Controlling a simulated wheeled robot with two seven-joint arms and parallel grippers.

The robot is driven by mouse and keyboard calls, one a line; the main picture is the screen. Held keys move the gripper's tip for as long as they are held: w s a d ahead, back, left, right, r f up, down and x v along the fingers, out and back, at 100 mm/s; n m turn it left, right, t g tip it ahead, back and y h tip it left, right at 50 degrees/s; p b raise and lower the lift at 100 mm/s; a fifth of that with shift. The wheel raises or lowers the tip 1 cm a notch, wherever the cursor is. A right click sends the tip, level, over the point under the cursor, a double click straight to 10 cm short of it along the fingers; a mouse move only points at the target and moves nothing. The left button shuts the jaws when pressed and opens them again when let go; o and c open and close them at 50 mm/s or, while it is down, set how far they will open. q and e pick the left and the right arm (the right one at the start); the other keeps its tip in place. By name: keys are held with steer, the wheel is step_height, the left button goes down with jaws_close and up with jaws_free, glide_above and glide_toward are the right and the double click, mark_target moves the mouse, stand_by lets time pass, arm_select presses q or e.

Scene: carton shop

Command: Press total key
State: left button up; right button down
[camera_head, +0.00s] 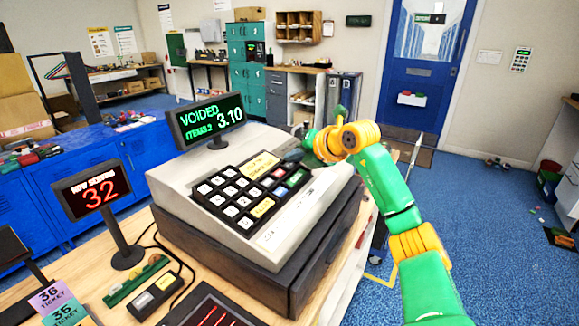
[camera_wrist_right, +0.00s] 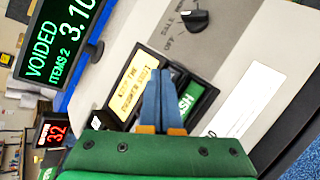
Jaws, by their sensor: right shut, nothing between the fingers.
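A grey cash register (camera_head: 170,178) stands on the wooden counter. Its black keypad (camera_head: 232,172) has white keys, a few coloured keys and yellow labels. A green key (camera_head: 295,178) is at the keypad's right side; it also shows in the right wrist view (camera_wrist_right: 188,101), ending in "SH". I cannot read which key is the total key. The display (camera_head: 210,120) reads "VOIDED", "ITEMS 2", "3.10". My right gripper (camera_head: 290,158) is at the keypad's far right corner; in the right wrist view its blue fingers (camera_wrist_right: 162,78) are shut and empty, covering part of the keys. Contact cannot be told. My left gripper is not in view.
A rotary switch (camera_wrist_right: 195,18) marked "OFF" sits beside the keypad. A red "32" sign (camera_head: 92,190) on a stand, cables and paper tickets (camera_head: 60,300) lie left of the register. Blue cabinets (camera_head: 75,185) stand behind. Open blue floor is at right.

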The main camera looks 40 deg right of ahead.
steer(key=shift+f, duration=0.45)
stand_by(0.6)
steer(key=shift+r, duration=0.15)
steer(key=shift+s+r+p, duration=0.1)
steer(key=shift+r+p, duration=0.4)
steer(key=shift+r, duration=0.25)
steer(key=shift+d+r+p, duration=0.1)
steer(key=shift+r+p, duration=0.4)
steer(key=shift+r, duration=0.05)
steer(key=r+p, duration=0.1)
steer(key=r, duration=0.1)
steer(key=s+r+p, duration=0.1)
steer(key=shift+d+r+p, duration=0.1)
steer(key=shift+r+p, duration=0.3)
